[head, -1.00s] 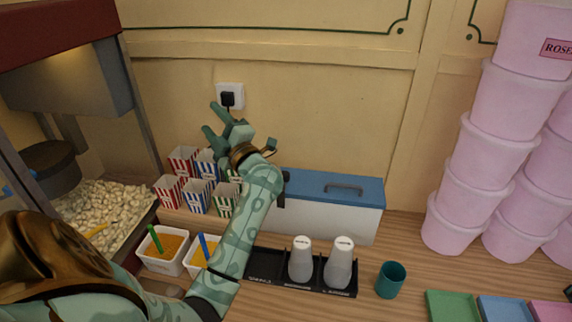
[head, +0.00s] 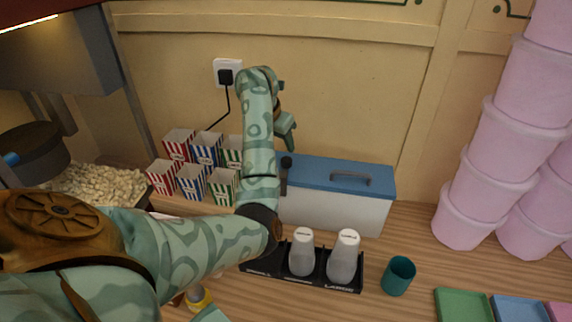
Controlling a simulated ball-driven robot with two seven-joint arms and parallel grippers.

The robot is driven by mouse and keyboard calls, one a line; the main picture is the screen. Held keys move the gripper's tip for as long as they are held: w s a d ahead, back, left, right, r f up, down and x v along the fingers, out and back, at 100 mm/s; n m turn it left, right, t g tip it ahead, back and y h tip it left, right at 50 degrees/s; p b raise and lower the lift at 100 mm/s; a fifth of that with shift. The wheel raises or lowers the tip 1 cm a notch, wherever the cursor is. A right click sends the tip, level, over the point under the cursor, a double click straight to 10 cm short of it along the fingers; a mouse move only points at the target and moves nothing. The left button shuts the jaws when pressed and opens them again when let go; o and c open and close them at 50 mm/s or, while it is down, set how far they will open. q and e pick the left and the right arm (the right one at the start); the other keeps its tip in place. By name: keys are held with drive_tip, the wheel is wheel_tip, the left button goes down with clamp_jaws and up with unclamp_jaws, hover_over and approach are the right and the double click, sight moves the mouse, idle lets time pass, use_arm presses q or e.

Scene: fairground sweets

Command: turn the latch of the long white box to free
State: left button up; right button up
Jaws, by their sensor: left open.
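The long white box (head: 345,213) with a blue lid (head: 330,175) stands against the back wall. Its black latch (head: 286,162) is at the left end, with a round knob near the lid edge and a dark part below it. Which way the latch is turned is hard to tell. My left gripper (head: 289,138) is open and points down, just above the latch and apparently apart from it. It is seen from the side, partly behind my own forearm, which also covers the box's left edge.
A black rack (head: 312,281) with two white-capped bottles stands in front of the box. A teal cup (head: 398,276) is to its right. Striped popcorn cartons (head: 192,183) stand left of my forearm. Pink tubs (head: 505,140) are stacked at right. A plug sits in the wall socket (head: 227,74).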

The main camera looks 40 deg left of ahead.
sight(286, 159)
use_arm(q)
drive_tip(key=b+x, duration=0.1)
drive_tip(key=x, duration=0.6)
drive_tip(key=shift+w+f+b, duration=0.3)
drive_tip(key=shift+f, duration=0.3)
drive_tip(key=c, duration=1)
